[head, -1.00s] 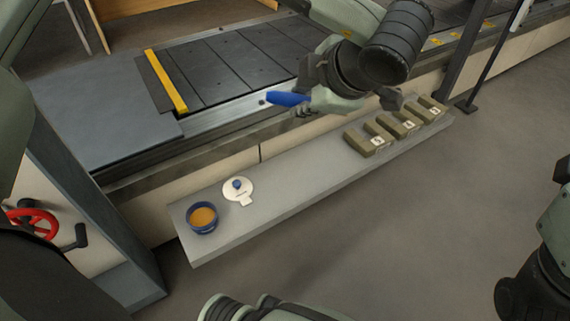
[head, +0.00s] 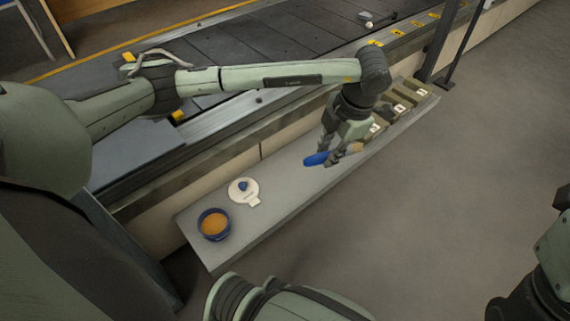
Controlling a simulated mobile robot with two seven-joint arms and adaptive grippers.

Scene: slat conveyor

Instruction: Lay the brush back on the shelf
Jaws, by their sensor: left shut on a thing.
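My left gripper (head: 333,153) is shut on the brush, over the middle-right part of the grey shelf (head: 288,177). The brush shows a blue handle (head: 316,159) pointing left out of the fingers. A tan part shows on the right side of the fingers, and the fingers hide the middle. The brush looks roughly level and close to the shelf top; I cannot tell whether it touches. My right gripper is not in view.
A blue bowl with orange contents (head: 214,225) and a white lid-like disc with a blue knob (head: 243,191) stand on the shelf's left end. Several olive blocks (head: 405,93) stand at its right end. The slat conveyor (head: 270,45) runs behind. Bare shelf lies between disc and brush.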

